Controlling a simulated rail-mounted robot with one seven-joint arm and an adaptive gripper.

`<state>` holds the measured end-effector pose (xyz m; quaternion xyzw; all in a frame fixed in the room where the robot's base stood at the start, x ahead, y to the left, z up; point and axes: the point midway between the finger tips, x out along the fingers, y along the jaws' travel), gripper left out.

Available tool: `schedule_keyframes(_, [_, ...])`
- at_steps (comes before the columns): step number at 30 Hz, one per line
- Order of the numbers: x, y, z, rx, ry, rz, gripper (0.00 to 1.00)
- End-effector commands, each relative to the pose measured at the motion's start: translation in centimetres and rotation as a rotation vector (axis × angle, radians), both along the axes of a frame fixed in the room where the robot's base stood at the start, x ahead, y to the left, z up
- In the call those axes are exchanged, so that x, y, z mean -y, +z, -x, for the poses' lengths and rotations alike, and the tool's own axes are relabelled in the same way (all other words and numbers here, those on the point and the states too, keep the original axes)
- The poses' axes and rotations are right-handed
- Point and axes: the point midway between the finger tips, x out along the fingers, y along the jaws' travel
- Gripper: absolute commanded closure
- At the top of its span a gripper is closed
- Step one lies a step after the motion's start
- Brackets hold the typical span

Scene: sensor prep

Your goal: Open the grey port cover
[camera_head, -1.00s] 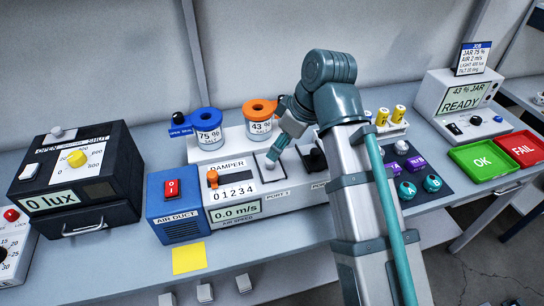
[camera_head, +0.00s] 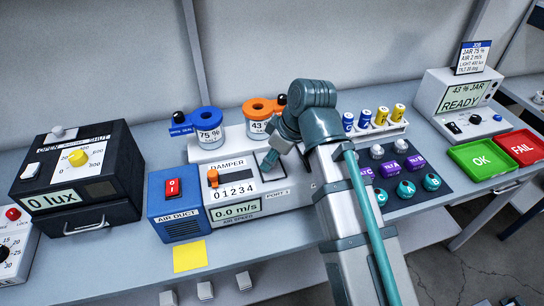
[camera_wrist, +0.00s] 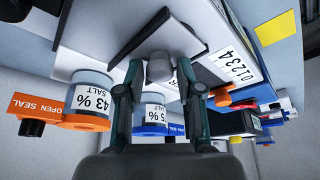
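The grey port cover (camera_wrist: 185,38) is a pale flat plate with dark edges in the wrist view. A short grey knob (camera_wrist: 160,68) stands out from it. In the head view, the port area lies right of the damper panel, above the PORT 1 label (camera_head: 276,195), and is partly hidden by my gripper. My gripper (camera_head: 267,164) points down at it. In the wrist view, my gripper (camera_wrist: 159,72) has its fingers apart on either side of the knob, with small gaps seeming to show at both sides. Contact is hard to judge.
The blue salt jar (camera_head: 208,132) and orange-lidded salt jar (camera_head: 259,126) stand behind the port. The damper's orange lever (camera_head: 213,178) is left of it. My arm covers the second port. Batteries (camera_head: 366,118) and a mat of coloured knobs (camera_head: 442,171) lie right.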

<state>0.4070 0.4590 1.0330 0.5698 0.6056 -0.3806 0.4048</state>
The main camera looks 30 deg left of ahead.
Motion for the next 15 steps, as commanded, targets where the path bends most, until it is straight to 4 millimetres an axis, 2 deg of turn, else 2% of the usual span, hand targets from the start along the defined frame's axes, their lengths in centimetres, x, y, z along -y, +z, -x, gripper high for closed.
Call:
schedule_keyframes(1, [0.0, 0.01, 0.0, 0.0, 0.0, 0.0, 0.77])
schedule_keyframes(5, [0.0, 0.01, 0.01, 0.0, 0.0, 0.0, 0.99])
schedule_keyframes(15, [-0.35, 0.06, -0.3, -0.001, 0.0, 0.0, 1.0])
